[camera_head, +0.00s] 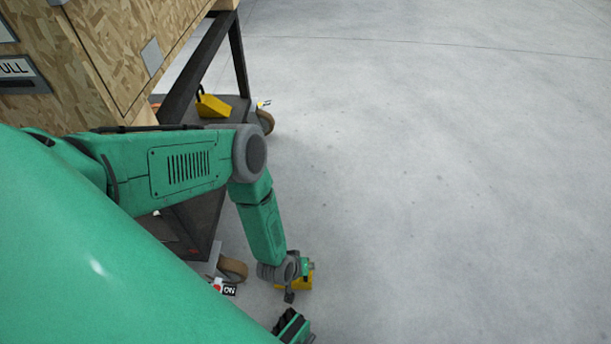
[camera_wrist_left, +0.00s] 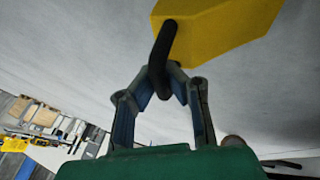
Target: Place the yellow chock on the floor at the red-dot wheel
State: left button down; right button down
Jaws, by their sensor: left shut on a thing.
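My left gripper (camera_head: 293,273) reaches down in front of the cart, to the right of its near wheel (camera_head: 233,269). In the left wrist view, the gripper (camera_wrist_left: 168,80) is shut on the black handle (camera_wrist_left: 162,48) of the yellow chock (camera_wrist_left: 222,24). The chock also shows in the head view (camera_head: 297,284), partly hidden by the gripper and apart from the wheel. I cannot tell whether it touches the floor. A white tag with a red dot (camera_head: 217,284) is beside the near wheel.
A second yellow chock (camera_head: 213,106) sits on the lower shelf of the dark cart frame (camera_head: 237,55). The far wheel (camera_head: 266,121) has a tag with a yellowish mark (camera_head: 264,103). The grey floor (camera_head: 440,190) on the right is clear.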

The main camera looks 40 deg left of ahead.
aim_at(304, 282)
pick_arm(q)
notch_tip(304, 282, down, 4)
jog(key=shift+d+r+b, duration=0.1)
jog(key=shift+r+b, duration=0.15)
jog(key=shift+b, duration=0.7)
jog(key=shift+r, duration=0.1)
jog(key=c, duration=1.7)
grip_release()
